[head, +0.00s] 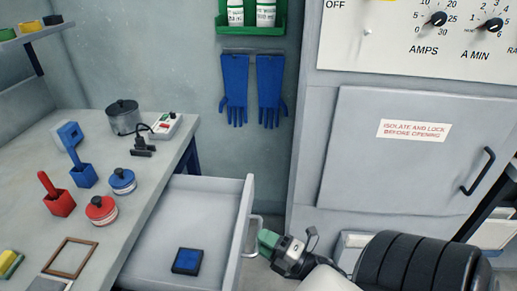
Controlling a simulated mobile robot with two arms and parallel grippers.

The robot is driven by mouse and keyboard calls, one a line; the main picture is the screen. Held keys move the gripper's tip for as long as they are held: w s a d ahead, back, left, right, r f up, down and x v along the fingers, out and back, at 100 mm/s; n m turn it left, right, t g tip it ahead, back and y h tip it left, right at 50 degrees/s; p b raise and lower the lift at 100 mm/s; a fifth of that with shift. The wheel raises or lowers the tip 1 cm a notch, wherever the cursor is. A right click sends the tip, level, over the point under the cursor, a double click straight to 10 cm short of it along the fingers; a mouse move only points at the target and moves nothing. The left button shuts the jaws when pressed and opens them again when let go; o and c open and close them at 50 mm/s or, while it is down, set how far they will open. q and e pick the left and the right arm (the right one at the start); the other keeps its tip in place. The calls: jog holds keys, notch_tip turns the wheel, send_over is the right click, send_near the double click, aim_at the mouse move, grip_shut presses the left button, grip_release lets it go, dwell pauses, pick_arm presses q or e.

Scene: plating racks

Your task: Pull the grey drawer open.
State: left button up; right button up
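The grey drawer (208,213) stands pulled out from under the grey bench, its inside showing. A small dark blue box (187,261) lies in it. A pale bar handle (256,219) is on the drawer's front panel, which faces right. My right gripper (267,243) comes in from the lower right, its green tip at the handle. The view does not show clearly whether its fingers close around the bar. My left gripper is not in view.
The bench top (150,150) holds a pot (123,117), red and blue scoops and lidded tins. A grey cabinet (400,150) with a black handle (478,171) stands at right. Blue gloves (235,88) hang on the wall. A dark ribbed cylinder (415,265) fills the lower right.

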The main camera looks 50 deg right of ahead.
jog(key=b+v, duration=0.1)
jog(key=v, duration=0.8)
